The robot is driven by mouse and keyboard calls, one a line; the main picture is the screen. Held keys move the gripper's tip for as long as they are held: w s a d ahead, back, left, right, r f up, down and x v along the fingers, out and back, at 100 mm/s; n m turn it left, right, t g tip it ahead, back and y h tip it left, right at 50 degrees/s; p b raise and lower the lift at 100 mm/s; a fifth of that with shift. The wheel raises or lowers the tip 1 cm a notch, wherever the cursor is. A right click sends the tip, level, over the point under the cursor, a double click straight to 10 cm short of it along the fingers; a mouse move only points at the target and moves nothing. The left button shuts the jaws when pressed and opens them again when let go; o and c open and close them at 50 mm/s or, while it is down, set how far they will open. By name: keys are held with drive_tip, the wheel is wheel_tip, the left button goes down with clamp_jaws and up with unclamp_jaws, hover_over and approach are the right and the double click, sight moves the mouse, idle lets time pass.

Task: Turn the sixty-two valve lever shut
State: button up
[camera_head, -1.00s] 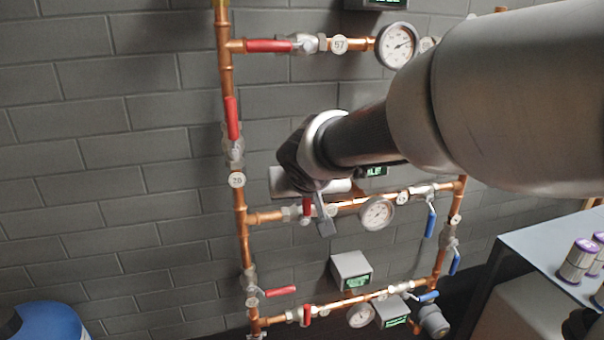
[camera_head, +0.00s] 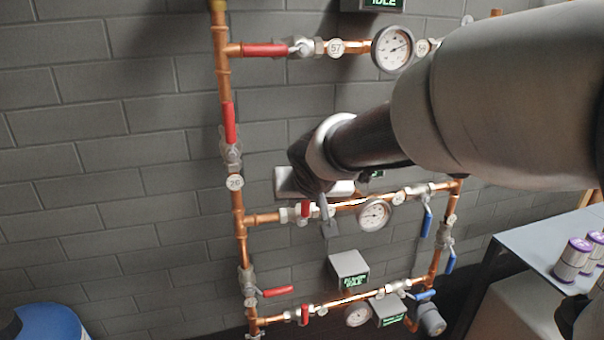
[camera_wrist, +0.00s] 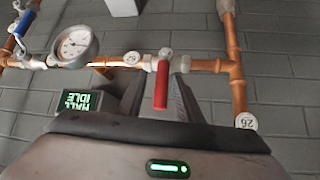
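A short red lever (camera_wrist: 161,85) sits on a valve of the middle copper branch and stands crosswise to the pipe. It also shows in the head view (camera_head: 305,210), beside my gripper. A round tag (camera_wrist: 132,57) sits beside this valve, but I cannot read its number, so I cannot confirm it is sixty-two. My gripper (camera_wrist: 158,98) is open, with one dark finger on each side of the red lever in the wrist view. I cannot see contact. In the head view my gripper (camera_head: 327,215) is in front of the branch, and my wrist hides part of the wall behind.
A dial gauge (camera_head: 374,214) and a blue lever (camera_head: 427,221) are farther right on this branch. The upright pipe carries tag 26 (camera_head: 235,182) and a red lever (camera_head: 230,124). A grey box (camera_head: 349,270) is below. A table (camera_head: 535,250) with canisters stands at right.

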drive_tip(key=p+v, duration=0.3)
drive_tip(key=v, duration=1.4)
drive_tip(key=shift+r, duration=0.15)
drive_tip(key=shift+s+a, duration=0.1)
